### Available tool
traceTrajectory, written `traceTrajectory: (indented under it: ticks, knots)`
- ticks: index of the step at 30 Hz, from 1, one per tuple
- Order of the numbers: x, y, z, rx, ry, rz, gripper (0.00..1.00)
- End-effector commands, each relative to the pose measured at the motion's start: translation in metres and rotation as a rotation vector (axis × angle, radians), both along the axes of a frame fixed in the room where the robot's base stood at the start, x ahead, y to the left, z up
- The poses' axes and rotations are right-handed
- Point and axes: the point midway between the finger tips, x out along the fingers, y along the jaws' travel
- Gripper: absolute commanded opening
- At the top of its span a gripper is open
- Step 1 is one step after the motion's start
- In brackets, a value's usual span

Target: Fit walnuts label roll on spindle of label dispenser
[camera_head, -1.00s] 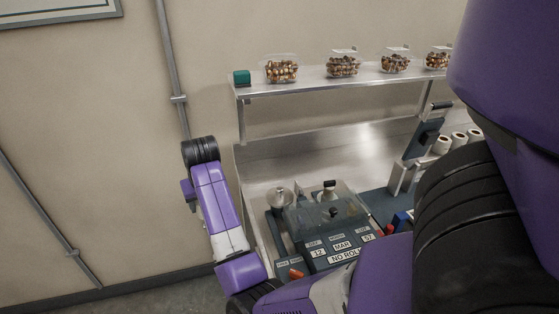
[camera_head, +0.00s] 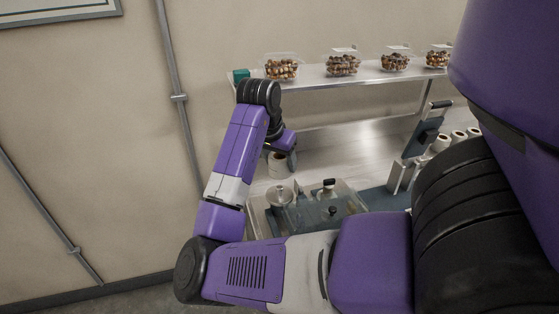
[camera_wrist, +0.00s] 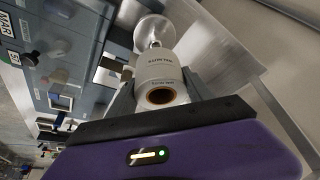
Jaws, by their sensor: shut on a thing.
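My gripper (camera_wrist: 158,95) is shut on a white label roll (camera_wrist: 160,72) with a brown core; its printed words are too small to read. In the head view the roll (camera_head: 278,166) hangs upright below my wrist, with my gripper (camera_head: 283,158) partly hidden behind the arm. The label dispenser (camera_head: 345,206) stands below, with a clear cover. Its round metal spindle plate (camera_head: 280,195) is just below the roll in the head view, seemingly apart from it. In the wrist view the plate (camera_wrist: 153,28) shows beyond the roll; the roll hides part of the spindle.
A shelf (camera_head: 340,79) above the bench holds several clear trays of nuts (camera_head: 281,70) and a teal block (camera_head: 241,75). More white rolls (camera_head: 441,143) stand at the right beside an upright device (camera_head: 422,135). The bench behind the dispenser is bare.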

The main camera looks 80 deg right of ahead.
Motion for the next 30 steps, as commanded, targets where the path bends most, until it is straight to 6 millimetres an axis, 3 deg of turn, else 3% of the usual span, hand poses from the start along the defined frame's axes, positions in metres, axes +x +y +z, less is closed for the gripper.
traceTrajectory:
  ticks: [30]
  knots:
    - [0.001, 0.000, -0.065, -0.001, 0.001, 0.003, 0.16]
